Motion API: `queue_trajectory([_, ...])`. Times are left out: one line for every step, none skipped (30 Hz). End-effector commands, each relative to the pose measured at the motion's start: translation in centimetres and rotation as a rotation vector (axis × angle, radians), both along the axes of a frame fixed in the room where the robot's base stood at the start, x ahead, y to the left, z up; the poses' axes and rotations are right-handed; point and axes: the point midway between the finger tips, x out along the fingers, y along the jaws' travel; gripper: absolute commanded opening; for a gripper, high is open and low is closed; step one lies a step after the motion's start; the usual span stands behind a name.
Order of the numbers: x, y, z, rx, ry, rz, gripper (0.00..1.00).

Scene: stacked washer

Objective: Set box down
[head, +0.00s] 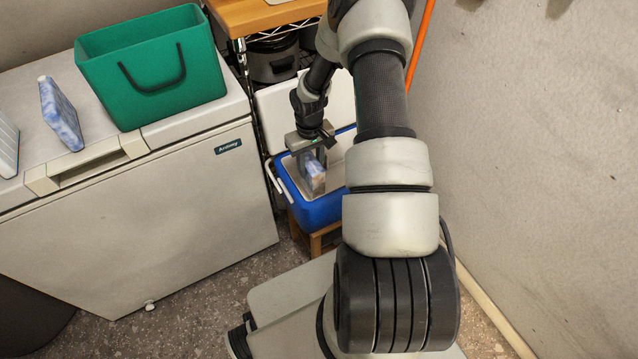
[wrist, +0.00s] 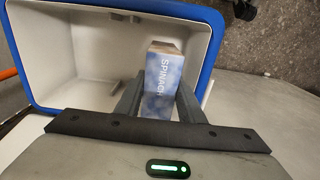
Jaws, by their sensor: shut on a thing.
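A box with blue and white sides (head: 315,178) is between the fingers of my gripper (head: 309,160). In the wrist view the box (wrist: 165,75) shows the word SPINACH, and my gripper (wrist: 160,97) is shut on it. The box is held inside the opening of a blue cooler (head: 300,207) with a pale inner lining. The cooler's blue rim (wrist: 130,8) frames the box in the wrist view. I cannot tell whether the box's lower end touches the cooler floor. My arm hides the cooler's right part in the head view.
A white chest freezer (head: 150,220) stands left of the cooler. The cooler sits on a wooden stool (head: 318,240). A shelf (head: 265,14) is behind; a wall (head: 540,150) bounds the right.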

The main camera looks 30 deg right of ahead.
Motion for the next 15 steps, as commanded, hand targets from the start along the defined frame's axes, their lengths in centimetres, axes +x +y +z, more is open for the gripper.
queue_trajectory([0.0, 0.0, -1.0, 0.0, 0.0, 0.001, 0.04])
queue_trajectory([0.0, 0.0, -1.5, 0.0, 0.001, 0.001, 0.04])
queue_trajectory([0.0, 0.0, -1.9, 0.0, -0.001, 0.001, 0.04])
queue_trajectory([0.1, 0.0, -2.1, 0.0, -0.001, 0.001, 0.04])
queue_trajectory([0.1, 0.0, -2.3, 0.0, -0.002, 0.001, 0.04])
queue_trajectory([0.1, 0.0, -2.5, 0.0, -0.002, 0.001, 0.04])
queue_trajectory([0.1, 0.0, -2.7, 0.0, -0.002, 0.001, 0.04])
queue_trajectory([0.1, 0.0, -3.0, 0.0, -0.001, 0.001, 0.04])
queue_trajectory([0.1, 0.0, -3.4, 0.0, -0.001, 0.001, 0.04])
queue_trajectory([0.1, 0.0, -3.8, -0.001, -0.001, 0.001, 0.04])
queue_trajectory([0.0, 0.0, -4.2, 0.0, 0.0, 0.001, 0.04])
queue_trajectory([0.0, 0.1, -4.9, 0.0, 0.001, 0.001, 0.04])
queue_trajectory([0.0, 0.1, -5.3, 0.0, 0.001, 0.001, 0.04])
queue_trajectory([0.0, 0.1, -5.7, 0.0, 0.0, 0.001, 0.04])
queue_trajectory([0.0, 0.1, -6.1, 0.0, -0.001, 0.001, 0.04])
